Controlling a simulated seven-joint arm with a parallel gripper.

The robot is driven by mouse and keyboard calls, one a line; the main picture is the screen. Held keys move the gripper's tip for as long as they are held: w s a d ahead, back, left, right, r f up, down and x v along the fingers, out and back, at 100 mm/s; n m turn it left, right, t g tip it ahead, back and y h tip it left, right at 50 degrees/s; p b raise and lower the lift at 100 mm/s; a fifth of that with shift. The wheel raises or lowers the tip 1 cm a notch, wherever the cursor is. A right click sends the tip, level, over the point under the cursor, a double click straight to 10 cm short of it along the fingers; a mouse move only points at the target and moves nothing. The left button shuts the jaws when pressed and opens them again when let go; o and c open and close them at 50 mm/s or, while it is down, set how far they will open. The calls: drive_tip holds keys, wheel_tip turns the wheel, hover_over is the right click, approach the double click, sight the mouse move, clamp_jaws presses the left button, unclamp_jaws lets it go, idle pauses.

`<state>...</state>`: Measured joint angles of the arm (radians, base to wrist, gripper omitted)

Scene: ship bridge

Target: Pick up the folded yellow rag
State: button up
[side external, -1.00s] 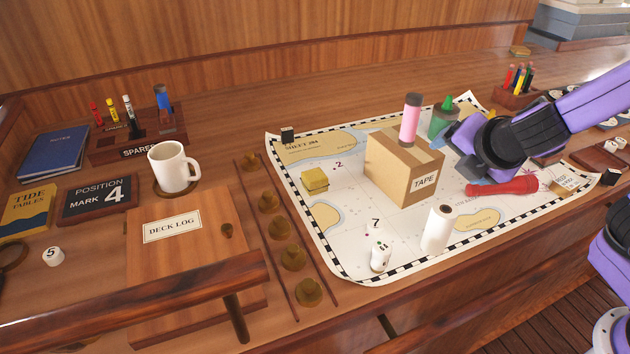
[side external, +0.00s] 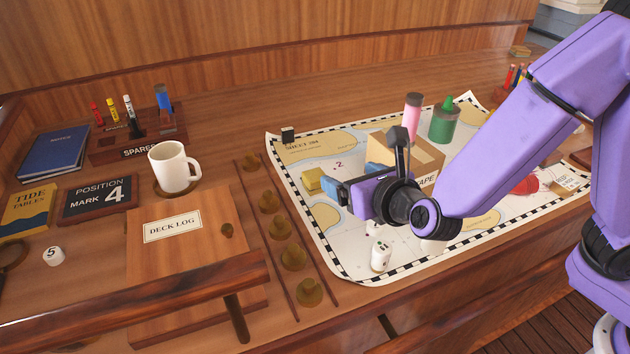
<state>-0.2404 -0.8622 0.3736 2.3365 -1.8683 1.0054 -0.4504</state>
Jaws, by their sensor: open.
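The folded yellow rag (side external: 312,181) lies on the chart (side external: 350,268), left of the cardboard tape box. My gripper (side external: 348,180) is open, with its blue fingers pointing left toward the rag. One finger shows close beside the rag's right side; I cannot tell whether it touches. The gripper body hides part of the box and most of the white roll.
The tape box (side external: 425,155) stands just behind my gripper, with a pink cylinder (side external: 412,115) and a green container (side external: 444,122) near it. A small white marked piece (side external: 380,256) stands in front. A white mug (side external: 173,167) and the deck log (side external: 185,250) are left.

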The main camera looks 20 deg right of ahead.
wheel_tip(320, 180, down, 2)
approach(316, 175)
drive_tip(key=x, duration=0.6)
drive_tip(key=shift+w+d+r, duration=0.1)
drive_tip(key=shift+w+d, duration=0.2)
drive_tip(key=shift+w, duration=0.15)
drive_tip(key=shift+a+f+x, duration=0.15)
drive_tip(key=shift+x, duration=1.2)
drive_tip(key=shift+a+f+x, duration=0.1)
drive_tip(key=shift+a+x, duration=0.1)
drive_tip(key=shift+x, duration=1.1)
drive_tip(key=shift+s, duration=0.1)
drive_tip(key=c, duration=1.1)
